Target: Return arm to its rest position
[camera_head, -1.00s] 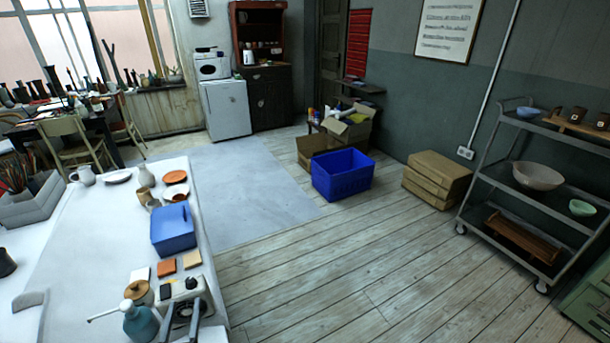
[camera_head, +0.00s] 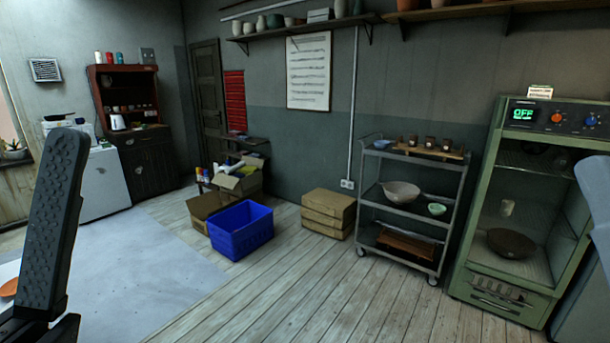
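A dark, ribbed gripper finger (camera_head: 52,230), which I take to be my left gripper, stands upright and close to the camera at the left edge. Only this one finger and part of a dark mount below it show, so its opening is hidden. I see nothing held against it. My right gripper cannot be made out in this view. A grey-blue shape cut off at the right edge is too partial to name.
A blue crate (camera_head: 241,230) and cardboard boxes (camera_head: 328,213) stand on the wooden floor. A grey shelf cart (camera_head: 408,212) and a green kiln (camera_head: 471,285), open-fronted with a bowl (camera_head: 511,243) inside, stand at right. The middle floor is clear.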

